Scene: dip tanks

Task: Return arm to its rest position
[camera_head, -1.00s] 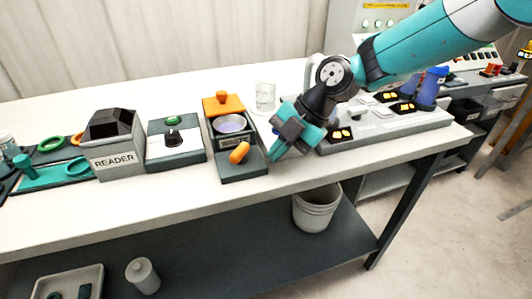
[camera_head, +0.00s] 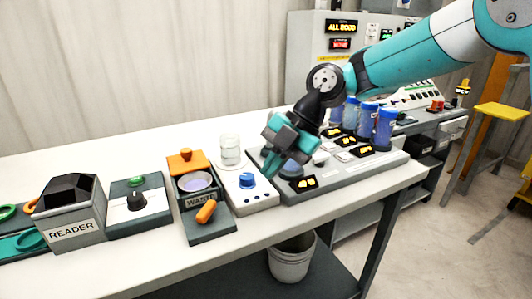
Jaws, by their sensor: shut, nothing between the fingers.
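My gripper (camera_head: 283,169) hangs at the end of my teal arm, above the white bench. Its fingers are shut and point down, with nothing visible between them. In the picture it is in front of the left end of a grey tank rack (camera_head: 391,160) and to the right of a white unit with a blue knob (camera_head: 247,180). I cannot tell how high it is above the rack. Several blue cylinders (camera_head: 385,127) stand at the back of the rack, behind my gripper. The gripper hides part of the rack's left end.
A waste unit (camera_head: 203,200) with an orange handle, a dial box (camera_head: 138,202) and a reader (camera_head: 72,213) stand left on the bench (camera_head: 125,256). A clear beaker (camera_head: 230,149) stands behind the knob unit. A bucket (camera_head: 291,262) is below. A yellow-topped stool (camera_head: 502,111) is at right.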

